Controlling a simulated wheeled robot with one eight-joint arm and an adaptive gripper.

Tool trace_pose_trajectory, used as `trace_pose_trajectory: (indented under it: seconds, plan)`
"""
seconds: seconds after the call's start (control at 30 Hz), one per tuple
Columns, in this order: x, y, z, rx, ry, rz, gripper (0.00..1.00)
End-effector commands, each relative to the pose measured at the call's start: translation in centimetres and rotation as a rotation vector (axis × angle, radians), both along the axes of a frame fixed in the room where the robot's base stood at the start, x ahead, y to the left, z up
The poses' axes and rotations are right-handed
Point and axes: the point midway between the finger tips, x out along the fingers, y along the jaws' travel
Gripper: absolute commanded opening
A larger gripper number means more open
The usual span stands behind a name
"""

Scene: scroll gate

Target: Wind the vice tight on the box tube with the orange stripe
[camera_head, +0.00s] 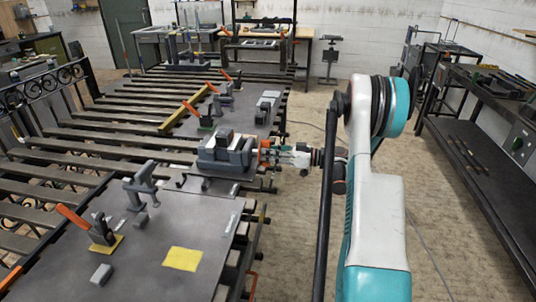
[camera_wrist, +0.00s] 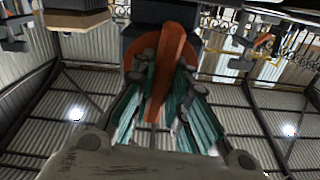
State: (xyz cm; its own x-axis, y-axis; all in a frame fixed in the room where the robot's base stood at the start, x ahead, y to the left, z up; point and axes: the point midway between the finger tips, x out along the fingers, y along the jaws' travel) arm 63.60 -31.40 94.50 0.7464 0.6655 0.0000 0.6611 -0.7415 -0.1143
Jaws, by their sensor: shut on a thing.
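The grey vice (camera_head: 222,158) stands at the right edge of the slatted bench. Its orange crank handle (camera_head: 264,151) is on its right side, facing my arm. My gripper (camera_head: 272,153) reaches in from the right and is shut on the handle. In the wrist view the orange handle (camera_wrist: 170,60) runs between the teal and grey fingers of my gripper (camera_wrist: 167,75), with a round orange disc (camera_wrist: 132,76) behind it. A grey block shows between the vice jaws, but I cannot make out an orange stripe or the jaw gap.
Clamps with orange levers (camera_head: 72,217) stand on the plates in front of and behind the vice. A yellow sheet (camera_head: 183,259) lies on the near plate. A dark workbench (camera_head: 480,130) stands at the right. The floor between is open, with a cable on it.

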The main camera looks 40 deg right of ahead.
Motion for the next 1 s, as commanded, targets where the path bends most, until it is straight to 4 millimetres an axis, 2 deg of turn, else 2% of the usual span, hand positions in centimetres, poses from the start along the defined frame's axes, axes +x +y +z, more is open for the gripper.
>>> trace_pose_trajectory:
  seconds: [0.4,0.43,0.5,0.53,0.87,1.0]
  plan:
    - [-0.03,-0.04,-0.05,0.006,0.007,0.000,0.00]
    - [-0.04,-0.04,-0.06,0.006,0.007,0.000,0.17]
    - [-0.04,-0.05,-0.05,0.005,0.006,-0.001,0.33]
    - [-0.03,-0.04,-0.05,0.005,0.006,-0.001,0.35]
    - [-0.08,-0.09,-0.02,0.006,0.005,0.000,0.35]
    - [-0.86,-0.88,-0.02,0.006,0.006,-0.003,0.35]
